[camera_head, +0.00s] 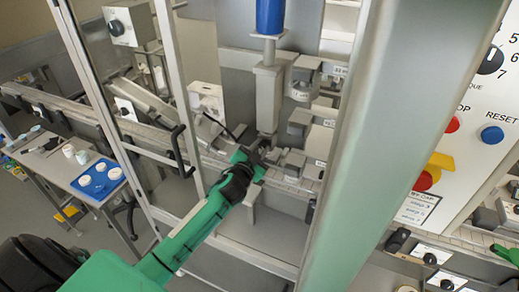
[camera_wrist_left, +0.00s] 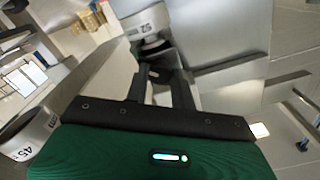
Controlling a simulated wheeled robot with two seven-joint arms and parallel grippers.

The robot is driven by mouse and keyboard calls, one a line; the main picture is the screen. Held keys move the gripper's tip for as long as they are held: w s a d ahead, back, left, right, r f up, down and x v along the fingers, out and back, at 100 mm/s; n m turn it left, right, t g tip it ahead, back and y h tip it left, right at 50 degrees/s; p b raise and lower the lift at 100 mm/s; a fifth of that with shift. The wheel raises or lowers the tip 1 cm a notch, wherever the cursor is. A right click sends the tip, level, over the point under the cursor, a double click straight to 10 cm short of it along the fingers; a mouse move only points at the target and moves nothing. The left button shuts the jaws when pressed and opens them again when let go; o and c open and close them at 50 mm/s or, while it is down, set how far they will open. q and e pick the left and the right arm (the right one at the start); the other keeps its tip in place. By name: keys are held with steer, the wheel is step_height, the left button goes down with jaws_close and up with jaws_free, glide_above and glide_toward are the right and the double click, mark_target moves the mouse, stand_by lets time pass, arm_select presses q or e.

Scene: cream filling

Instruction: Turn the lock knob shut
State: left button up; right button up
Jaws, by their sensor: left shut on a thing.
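My left gripper (camera_head: 262,148) reaches in from the lower left through the open front of the machine frame, beneath the grey vertical press column. In the left wrist view its two dark fingers (camera_wrist_left: 162,88) are closed around a small grey-and-dark part, which appears to be the lock knob (camera_wrist_left: 155,73). In the head view the knob is hidden by the gripper.
A grey frame post (camera_head: 365,150) stands close on the right of the arm, and a door frame with a black handle (camera_head: 180,150) on the left. A control panel (camera_head: 468,110) with coloured buttons is at right. A blue tray (camera_head: 98,186) lies on a side table.

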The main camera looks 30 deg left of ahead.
arm_select(q)
steer(key=m, duration=0.4)
steer(key=shift+m, duration=0.4)
steer(key=m, duration=0.4)
steer(key=shift+m, duration=0.3)
steer(key=o, duration=1)
steer(key=shift+f, duration=0.1)
steer(key=shift+s, duration=0.2)
steer(key=s+b, duration=0.4)
steer(key=s, duration=0.9)
steer(key=shift+s+d+b, duration=0.2)
steer(key=shift+d+b, duration=0.15)
steer(key=shift+d, duration=0.05)
